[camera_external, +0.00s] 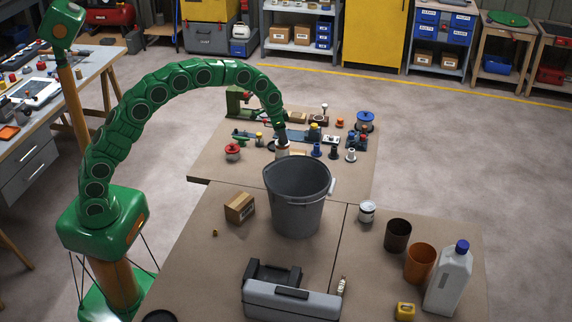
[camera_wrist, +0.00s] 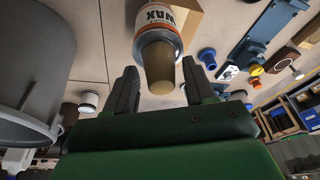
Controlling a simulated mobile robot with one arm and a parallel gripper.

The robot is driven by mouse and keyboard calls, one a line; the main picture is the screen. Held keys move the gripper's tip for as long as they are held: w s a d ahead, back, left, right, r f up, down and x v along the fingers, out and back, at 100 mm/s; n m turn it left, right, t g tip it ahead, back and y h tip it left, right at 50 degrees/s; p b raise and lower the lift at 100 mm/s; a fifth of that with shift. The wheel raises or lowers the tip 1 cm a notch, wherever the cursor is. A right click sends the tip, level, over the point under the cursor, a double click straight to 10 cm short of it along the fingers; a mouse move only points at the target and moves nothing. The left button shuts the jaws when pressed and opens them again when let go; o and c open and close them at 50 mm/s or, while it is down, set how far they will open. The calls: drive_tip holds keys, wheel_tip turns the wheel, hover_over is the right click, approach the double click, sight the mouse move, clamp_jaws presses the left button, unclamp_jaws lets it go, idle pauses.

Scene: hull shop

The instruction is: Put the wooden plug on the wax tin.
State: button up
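The wax tin (camera_wrist: 158,17) has a white and orange label reading WAX and a grey top, at the upper middle of the wrist view. The tan wooden plug (camera_wrist: 160,72) is at the tin's top end and appears to rest on it; the contact is hard to see. My gripper (camera_wrist: 160,84) is open, with one finger on each side of the plug and a visible gap to both. In the external view my gripper (camera_external: 281,140) points down just above the tin (camera_external: 282,152), whose lower part is hidden behind the bucket. The plug cannot be made out there.
A large grey bucket (camera_external: 297,200) stands just in front of the tin, with a cardboard box (camera_external: 240,207) to its left. Spools, small posts and tools, including a red-topped reel (camera_external: 233,152), crowd the back table. A grey toolbox (camera_external: 291,297) is at the front.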

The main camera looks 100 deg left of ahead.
drive_tip(key=shift+o, duration=0.3)
drive_tip(key=shift+r, duration=0.1)
drive_tip(key=v, duration=1.2)
drive_tip(key=shift+d, duration=0.1)
drive_tip(key=s+d+r+m+g+h, duration=0.1)
drive_tip(key=s+d, duration=0.2)
drive_tip(key=d, duration=0.8)
drive_tip(key=s+d+r+m, duration=0.15)
drive_tip(key=s+d, duration=0.25)
drive_tip(key=d, duration=0.7)
drive_tip(key=s+d+r+g+h, duration=0.1)
drive_tip(key=s+d+r, duration=0.15)
drive_tip(key=d, duration=0.85)
drive_tip(key=s+d+f+g, duration=0.1)
drive_tip(key=s+d, duration=0.4)
drive_tip(key=s, duration=0.5)
drive_tip(key=s+d+f+m, duration=0.1)
drive_tip(key=s+d+f, duration=0.2)
drive_tip(key=s+d, duration=0.3)
drive_tip(key=s+d+f+m+g, duration=0.1)
drive_tip(key=s+d+f, duration=0.2)
drive_tip(key=s, duration=1)
drive_tip(key=shift+s+d+g+y, duration=0.3)
drive_tip(key=shift+s+d, duration=0.1)
drive_tip(key=shift+d, duration=0.8)
